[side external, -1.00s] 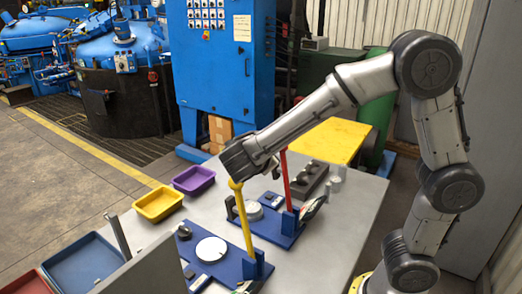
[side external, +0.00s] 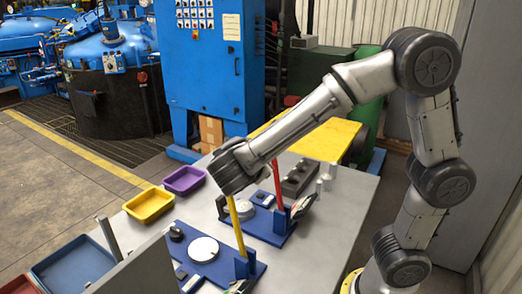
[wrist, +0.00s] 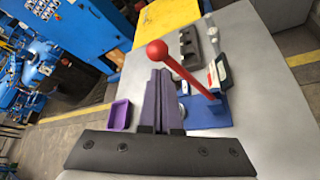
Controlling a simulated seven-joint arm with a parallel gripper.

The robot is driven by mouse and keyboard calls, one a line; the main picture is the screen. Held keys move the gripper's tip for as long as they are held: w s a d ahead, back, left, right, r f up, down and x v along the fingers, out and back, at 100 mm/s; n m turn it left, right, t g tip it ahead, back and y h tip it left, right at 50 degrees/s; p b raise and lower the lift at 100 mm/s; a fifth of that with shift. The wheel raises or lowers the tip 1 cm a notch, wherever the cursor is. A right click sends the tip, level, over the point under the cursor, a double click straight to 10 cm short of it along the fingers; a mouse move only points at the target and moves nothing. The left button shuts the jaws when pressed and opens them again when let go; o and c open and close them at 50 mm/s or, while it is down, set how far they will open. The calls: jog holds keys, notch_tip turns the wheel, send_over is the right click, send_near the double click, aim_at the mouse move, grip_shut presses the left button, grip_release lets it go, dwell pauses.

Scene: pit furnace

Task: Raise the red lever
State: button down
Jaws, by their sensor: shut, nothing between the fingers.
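The red lever (side external: 277,186) stands on the far blue base plate (side external: 262,224), leaning slightly from vertical. The arm hides its top in the side view. In the wrist view, the red lever (wrist: 188,74) ends in a red ball, just beyond and beside the tips of my gripper (wrist: 160,72). The fingers are shut with nothing between them. I cannot tell whether they touch the ball. In the side view, my gripper (side external: 230,183) is above the table, in front of the top of the yellow lever (side external: 237,226); its fingers are not clearly seen there.
The yellow lever stands on a nearer blue plate with a white disc (side external: 203,249). Yellow (side external: 149,208) and purple (side external: 184,181) trays lie to the left. A dark block (side external: 299,178) sits behind the red lever. A grey upright panel (side external: 140,272) is at the front.

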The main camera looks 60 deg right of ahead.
jog(key=s+a, duration=0.2)
jog(key=a, duration=0.4)
jog(key=shift+s, duration=0.3)
jog(key=s+d+r+m+g+y, duration=0.2)
jog(key=s+d+m+g+y, duration=0.2)
jog(key=s+d+m, duration=0.45)
jog(key=s+d+f+m+t+y, duration=0.1)
jog(key=s+f+m+y, duration=0.1)
jog(key=s+f+y, duration=0.3)
jog(key=a+m+t+y, duration=0.3)
jog(key=a+t, duration=0.1)
jog(key=a, duration=0.3)
jog(key=shift+a+y, duration=0.3)
jog(key=shift+y, duration=0.1)
